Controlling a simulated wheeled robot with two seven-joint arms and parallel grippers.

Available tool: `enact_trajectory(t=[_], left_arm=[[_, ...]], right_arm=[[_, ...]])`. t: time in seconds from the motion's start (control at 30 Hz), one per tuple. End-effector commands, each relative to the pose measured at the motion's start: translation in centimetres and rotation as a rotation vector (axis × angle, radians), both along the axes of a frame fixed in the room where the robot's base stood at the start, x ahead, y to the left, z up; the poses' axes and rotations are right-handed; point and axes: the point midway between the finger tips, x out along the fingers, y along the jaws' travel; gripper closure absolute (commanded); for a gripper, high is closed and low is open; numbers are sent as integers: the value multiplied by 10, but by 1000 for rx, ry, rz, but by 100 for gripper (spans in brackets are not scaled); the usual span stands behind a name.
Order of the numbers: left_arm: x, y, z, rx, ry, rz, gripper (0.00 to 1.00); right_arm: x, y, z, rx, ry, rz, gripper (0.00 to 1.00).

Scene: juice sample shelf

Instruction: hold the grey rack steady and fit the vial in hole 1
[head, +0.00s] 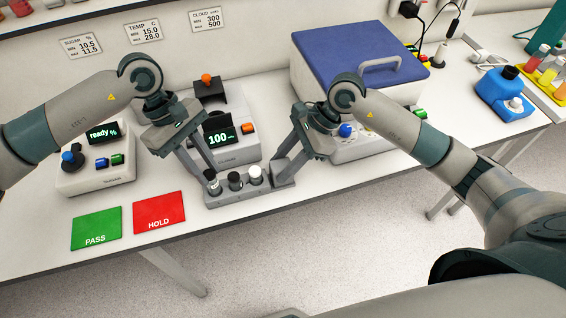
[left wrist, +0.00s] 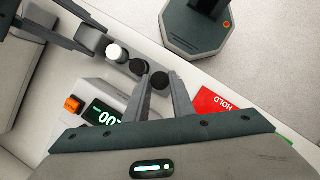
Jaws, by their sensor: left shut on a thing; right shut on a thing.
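The grey rack (head: 240,197) lies near the front edge of the table. My right gripper (head: 283,181) is shut on its right end; it also shows in the left wrist view (left wrist: 92,42). My left gripper (head: 207,172) is shut on the dark-capped vial (head: 212,186) at the rack's left end. In the left wrist view, that vial's black cap (left wrist: 160,81) shows between the fingertips. Whether the vial is fully down in its hole cannot be told. A second dark-capped vial (head: 235,181) stands in the middle and a white-capped vial (head: 255,176) to its right.
A green PASS mat (head: 97,227) and a red HOLD mat (head: 159,212) lie to the left, below a "ready" device (head: 95,170). A blue-lidded box (head: 350,62) stands behind my right arm.

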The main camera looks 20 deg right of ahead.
Motion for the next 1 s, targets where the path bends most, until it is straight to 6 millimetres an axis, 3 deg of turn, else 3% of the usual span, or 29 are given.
enact_trajectory(t=[1.0], left_arm=[[0,0,-18,0,0,0,100]], right_arm=[[0,0,1,1,-1,0,80]])
